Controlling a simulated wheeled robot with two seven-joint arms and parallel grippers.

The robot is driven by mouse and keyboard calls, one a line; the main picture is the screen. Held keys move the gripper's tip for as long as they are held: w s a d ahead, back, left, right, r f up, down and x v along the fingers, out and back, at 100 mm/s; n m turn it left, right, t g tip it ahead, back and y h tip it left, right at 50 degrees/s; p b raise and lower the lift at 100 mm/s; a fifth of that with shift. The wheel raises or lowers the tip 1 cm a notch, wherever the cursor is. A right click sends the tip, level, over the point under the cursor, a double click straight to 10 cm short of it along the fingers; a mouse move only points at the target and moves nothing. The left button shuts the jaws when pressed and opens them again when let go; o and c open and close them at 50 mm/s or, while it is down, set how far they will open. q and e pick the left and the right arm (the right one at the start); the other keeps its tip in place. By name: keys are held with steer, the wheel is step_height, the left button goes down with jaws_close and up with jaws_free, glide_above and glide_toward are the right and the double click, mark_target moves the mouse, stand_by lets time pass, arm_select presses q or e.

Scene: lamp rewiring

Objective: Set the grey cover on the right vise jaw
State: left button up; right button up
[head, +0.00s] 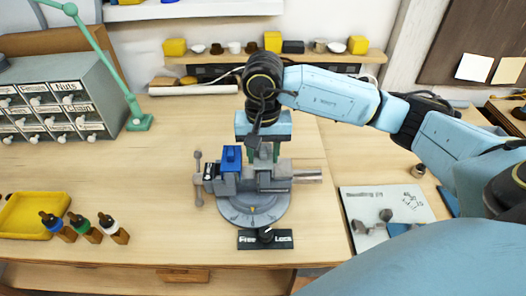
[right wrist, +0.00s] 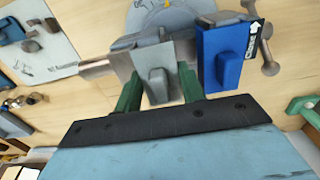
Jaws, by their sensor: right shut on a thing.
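The grey vise (head: 250,208) stands on the workbench on a round base. A blue cover (head: 231,158) sits on its left jaw; it also shows at the right in the right wrist view (right wrist: 222,58). My right gripper (head: 263,155) points down over the right jaw. In the right wrist view its green fingers (right wrist: 160,92) are on either side of the grey cover (right wrist: 157,82), shut on it. The cover is at the right jaw, beside the blue one; I cannot tell whether it rests fully on the jaw. My left gripper is out of view.
A "Free/Lock" plate (head: 265,240) lies in front of the vise. A white board (head: 385,215) with metal parts lies at right. Bench between cabinet and vise is clear.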

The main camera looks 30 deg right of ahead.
steer(key=shift+f+b, duration=0.25)
steer(key=shift+b, duration=0.05)
steer(key=o, duration=1.1)
step_height(320, 180, up, 13)
steer(key=shift+r, duration=0.2)
step_height(320, 180, up, 9)
steer(key=p, duration=0.6)
steer(key=shift+p, duration=0.35)
